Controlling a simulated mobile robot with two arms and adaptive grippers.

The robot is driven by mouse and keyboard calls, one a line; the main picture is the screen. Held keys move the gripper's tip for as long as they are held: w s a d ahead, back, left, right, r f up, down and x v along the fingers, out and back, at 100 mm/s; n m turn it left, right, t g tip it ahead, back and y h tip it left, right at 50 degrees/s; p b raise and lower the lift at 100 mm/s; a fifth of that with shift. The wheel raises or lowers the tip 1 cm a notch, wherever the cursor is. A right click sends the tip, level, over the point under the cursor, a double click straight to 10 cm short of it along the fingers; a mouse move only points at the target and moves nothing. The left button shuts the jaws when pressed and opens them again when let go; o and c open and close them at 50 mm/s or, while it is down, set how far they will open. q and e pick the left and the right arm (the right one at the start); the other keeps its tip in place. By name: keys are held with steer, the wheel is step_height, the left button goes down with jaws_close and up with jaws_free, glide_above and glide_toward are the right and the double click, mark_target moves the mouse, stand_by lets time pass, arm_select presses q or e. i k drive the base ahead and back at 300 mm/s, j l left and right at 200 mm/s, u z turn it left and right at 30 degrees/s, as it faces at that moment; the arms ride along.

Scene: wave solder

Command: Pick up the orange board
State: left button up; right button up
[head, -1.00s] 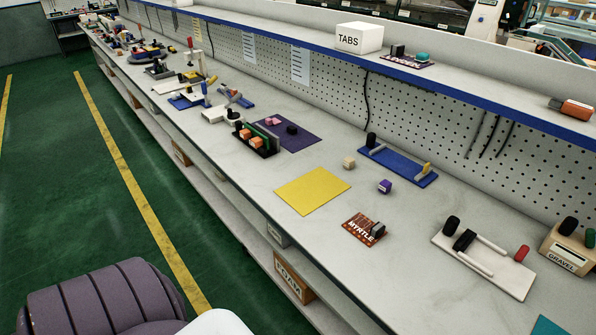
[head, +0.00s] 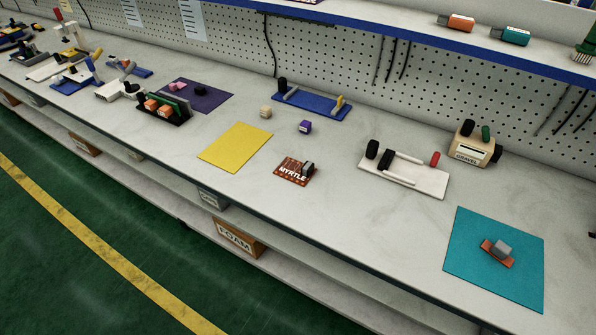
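A small orange-brown board (head: 485,256) lies on the teal mat (head: 468,284) at the right end of the bench, with a grey block (head: 502,249) on it. Another flat orange-red board (head: 287,176), printed MYRTLE, lies on the bare bench top near the middle, with a dark component (head: 308,168) at its right end. I cannot tell from the colours alone which of the two is the orange board. Neither of my grippers is in view.
A yellow mat (head: 235,148) lies left of the MYRTLE board. A white fixture (head: 425,181) and the GRAVEL box (head: 470,153) stand to the right. Small cubes and a blue fixture (head: 325,107) are behind.

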mark_target(300, 173)
steer(key=i+j+z, duration=0.25)
steer(key=j, duration=0.4)
steer(key=i+j+z, duration=0.1)
steer(key=i+j, duration=0.15)
steer(key=i+j+z, duration=0.1)
steer(key=j, duration=0.35)
